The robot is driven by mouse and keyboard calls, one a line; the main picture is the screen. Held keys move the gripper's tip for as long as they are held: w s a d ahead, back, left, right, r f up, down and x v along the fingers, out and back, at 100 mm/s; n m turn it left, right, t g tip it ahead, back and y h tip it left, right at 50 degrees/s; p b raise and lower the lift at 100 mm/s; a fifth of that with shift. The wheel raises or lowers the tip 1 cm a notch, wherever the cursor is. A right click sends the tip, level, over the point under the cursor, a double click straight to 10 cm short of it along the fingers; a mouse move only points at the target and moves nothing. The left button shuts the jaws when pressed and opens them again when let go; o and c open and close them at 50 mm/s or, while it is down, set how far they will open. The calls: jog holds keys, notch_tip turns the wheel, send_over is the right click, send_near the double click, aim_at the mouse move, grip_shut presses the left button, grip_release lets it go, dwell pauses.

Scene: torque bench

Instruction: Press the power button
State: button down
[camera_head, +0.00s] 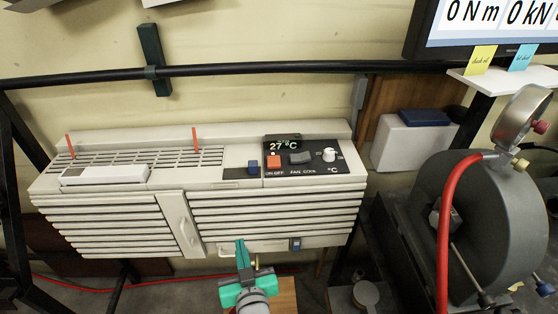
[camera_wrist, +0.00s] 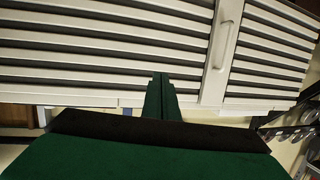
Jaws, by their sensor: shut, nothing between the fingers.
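An off-white air-conditioner-like unit (camera_head: 110,210) hangs on the wall, with a dark control panel (camera_head: 315,172) at its upper right. An orange-red button (camera_head: 274,161) sits on the panel above the words "ON OFF". A grey rocker switch (camera_head: 300,157) and a white knob (camera_head: 329,155) are to its right, and a small display (camera_head: 283,145) reads 27 °C. My gripper (camera_head: 240,243) is shut and empty, at the unit's lower front edge, below and left of the button. In the wrist view my fingers (camera_wrist: 160,80) point at the slatted front; the button is out of sight there.
A small blue button (camera_head: 253,167) is left of the orange-red one. A vertical handle (camera_head: 183,222) protrudes from the front. Two thin red rods (camera_head: 194,138) stand on top. A dark rail (camera_head: 230,70) crosses behind. A large grey machine with a red hose (camera_head: 446,230) stands right.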

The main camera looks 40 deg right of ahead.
jog(key=w+d+r+m+h, duration=0.1)
jog(key=d+r, duration=0.6)
jog(key=r, duration=0.3)
jog(key=w+d+r+m+g+h, duration=0.1)
jog(key=w+d+r, duration=0.1)
jog(key=d+r, duration=0.6)
notch_tip(320, 180, up, 2)
jog(key=shift+d+r+h, duration=0.2)
jog(key=shift+r+h, duration=0.05)
jog(key=shift+h, duration=0.05)
